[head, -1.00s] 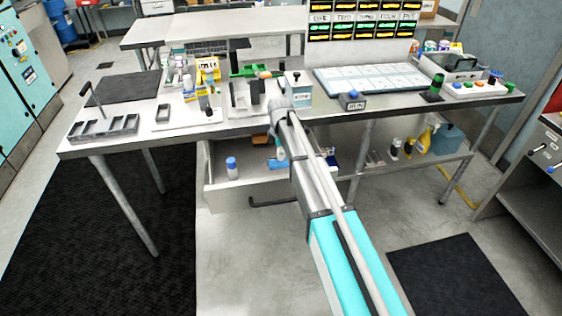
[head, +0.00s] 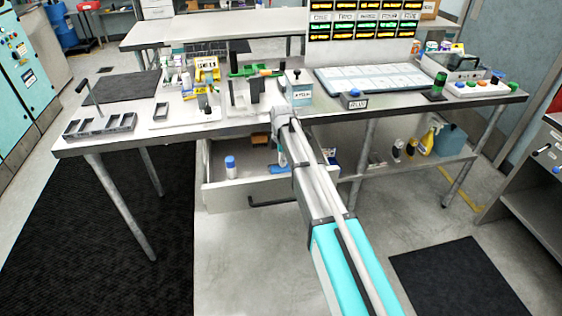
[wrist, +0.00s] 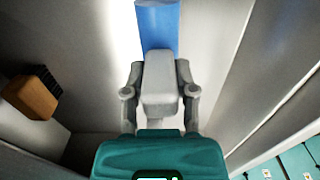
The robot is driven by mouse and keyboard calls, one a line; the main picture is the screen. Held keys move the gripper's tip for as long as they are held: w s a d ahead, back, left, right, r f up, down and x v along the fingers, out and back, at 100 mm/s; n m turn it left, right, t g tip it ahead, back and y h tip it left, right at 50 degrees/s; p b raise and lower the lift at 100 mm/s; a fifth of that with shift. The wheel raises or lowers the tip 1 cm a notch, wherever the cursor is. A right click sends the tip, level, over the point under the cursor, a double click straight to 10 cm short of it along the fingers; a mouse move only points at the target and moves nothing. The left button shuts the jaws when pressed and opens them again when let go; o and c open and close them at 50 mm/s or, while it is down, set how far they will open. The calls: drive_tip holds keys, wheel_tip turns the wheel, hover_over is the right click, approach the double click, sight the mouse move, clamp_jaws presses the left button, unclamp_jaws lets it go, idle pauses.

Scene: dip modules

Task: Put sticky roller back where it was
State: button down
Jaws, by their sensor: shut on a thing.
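The sticky roller (wrist: 157,28) shows in the wrist view as a smooth blue length reaching past my fingers at the top centre. My gripper (wrist: 160,68) is shut on it; its fingers and a grey block hide the near part. In the head view my gripper (head: 281,157) reaches down into the open drawer (head: 225,200) under the workbench. A blue piece (head: 278,168) shows at its lower end, low over the drawer floor. I cannot tell whether it touches the floor.
A brown brush with dark bristles (wrist: 34,92) lies left of my gripper in the drawer. A white bottle with a blue cap (head: 231,166) stands in the drawer's left part. Drawer walls are close on both sides. The workbench (head: 190,130) overhangs the drawer's back.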

drive_tip(key=shift+f, duration=0.15)
drive_tip(key=shift+c, duration=2.1)
unclamp_jaws()
drive_tip(key=shift+r, duration=0.25)
wheel_tip(320, 180, up, 12)
drive_tip(key=p, duration=1.2)
drive_tip(key=shift+s+d+m, duration=0.3)
drive_tip(key=shift+d, duration=0.2)
drive_tip(key=s+d+m, duration=2)
drive_tip(key=s+d, duration=0.2)
drive_tip(key=s, duration=0.3)
drive_tip(key=shift+s+m, duration=0.15)
drive_tip(key=shift+m, duration=0.15)
